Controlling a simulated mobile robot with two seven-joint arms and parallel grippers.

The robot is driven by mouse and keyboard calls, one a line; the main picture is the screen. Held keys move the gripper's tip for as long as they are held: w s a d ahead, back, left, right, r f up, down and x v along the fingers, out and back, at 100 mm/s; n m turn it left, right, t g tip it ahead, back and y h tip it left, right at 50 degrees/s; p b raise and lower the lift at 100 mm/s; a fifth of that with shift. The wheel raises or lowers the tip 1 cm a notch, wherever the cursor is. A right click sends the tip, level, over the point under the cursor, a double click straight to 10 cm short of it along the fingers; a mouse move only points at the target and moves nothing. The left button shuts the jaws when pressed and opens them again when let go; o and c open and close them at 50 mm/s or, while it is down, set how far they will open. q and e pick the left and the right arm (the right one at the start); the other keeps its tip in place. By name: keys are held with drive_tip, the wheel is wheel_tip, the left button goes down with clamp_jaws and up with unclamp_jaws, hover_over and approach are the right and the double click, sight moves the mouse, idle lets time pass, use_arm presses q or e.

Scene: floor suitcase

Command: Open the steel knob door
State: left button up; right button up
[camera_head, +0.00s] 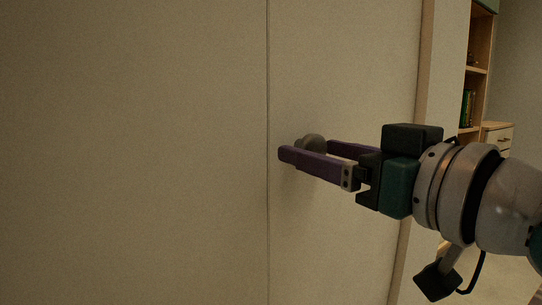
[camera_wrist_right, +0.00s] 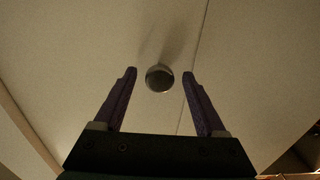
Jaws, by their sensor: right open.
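The door (camera_head: 345,70) is a plain beige panel that fills the middle of the head view, with a thin vertical seam at its left edge. Its round steel knob (camera_head: 312,141) shows partly behind a finger of my right gripper (camera_head: 308,150). In the right wrist view the knob (camera_wrist_right: 159,77) lies between the tips of my open right gripper (camera_wrist_right: 159,74), with a gap on both sides. The fingers are purple and point at the door. I cannot tell how far the tips are from the door surface. My left gripper is not in view.
Another beige panel (camera_head: 130,150) lies left of the seam. A door-side edge (camera_head: 425,60) stands at the right. Beyond it are a wooden shelf (camera_head: 480,65) with books and a drawer unit (camera_head: 497,138). The area in front of the left panel is clear.

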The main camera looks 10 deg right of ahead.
clamp_jaws()
idle(0.7)
idle(0.8)
